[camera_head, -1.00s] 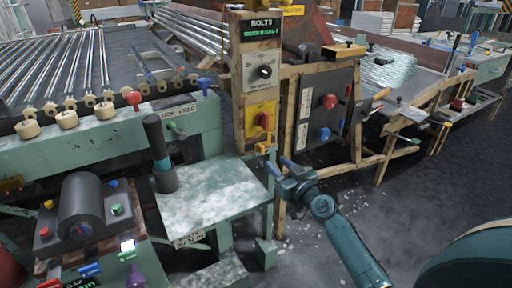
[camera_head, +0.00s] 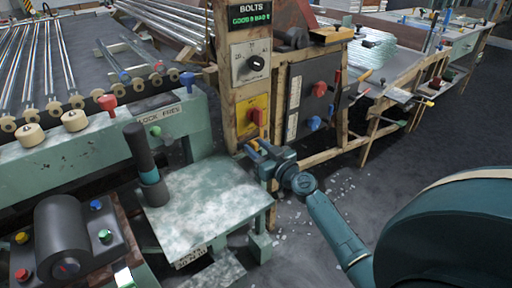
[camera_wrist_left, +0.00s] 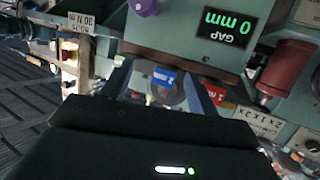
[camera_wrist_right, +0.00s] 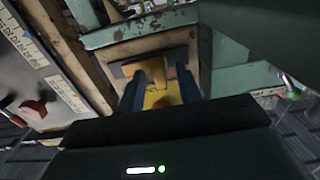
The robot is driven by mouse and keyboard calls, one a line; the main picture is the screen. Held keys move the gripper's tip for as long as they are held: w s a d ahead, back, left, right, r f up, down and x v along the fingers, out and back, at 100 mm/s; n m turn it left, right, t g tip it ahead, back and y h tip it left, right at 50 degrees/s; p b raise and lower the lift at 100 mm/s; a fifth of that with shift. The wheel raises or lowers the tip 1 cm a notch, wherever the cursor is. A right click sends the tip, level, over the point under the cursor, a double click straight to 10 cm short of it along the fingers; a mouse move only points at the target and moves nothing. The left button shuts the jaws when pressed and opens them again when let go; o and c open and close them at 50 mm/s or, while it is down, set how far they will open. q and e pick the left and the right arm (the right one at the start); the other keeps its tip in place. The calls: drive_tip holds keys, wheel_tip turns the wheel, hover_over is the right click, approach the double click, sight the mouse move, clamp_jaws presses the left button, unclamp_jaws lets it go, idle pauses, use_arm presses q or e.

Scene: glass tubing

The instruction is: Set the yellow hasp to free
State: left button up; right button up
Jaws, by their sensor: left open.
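The small yellow hasp (camera_head: 262,145) sits low on the wooden post, just below the yellow plate with the red switch. My right gripper (camera_head: 253,150) is at it, its two fingers apart and the hasp partly hidden by them. In the right wrist view the fingers (camera_wrist_right: 161,80) stand on either side of a yellow piece; I cannot tell whether they touch it. The hasp's setting cannot be read. My left gripper (camera_wrist_left: 158,75) is open, in the left wrist view only, in front of a bench with a blue lever (camera_wrist_left: 164,77).
The red switch (camera_head: 257,117) is close above my right gripper. The dark panel (camera_head: 313,95) with red and blue knobs stands to its right. A green-topped table (camera_head: 205,205) is below left. A LOCK FREE label (camera_head: 160,114) is above a green knob (camera_head: 155,131).

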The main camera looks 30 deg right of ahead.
drive_tip(key=shift+c, duration=0.5)
clamp_jaws()
drive_tip(key=shift+s+a, duration=0.1)
drive_tip(key=shift+a, duration=1.35)
drive_tip(key=shift+o, duration=0.5)
unclamp_jaws()
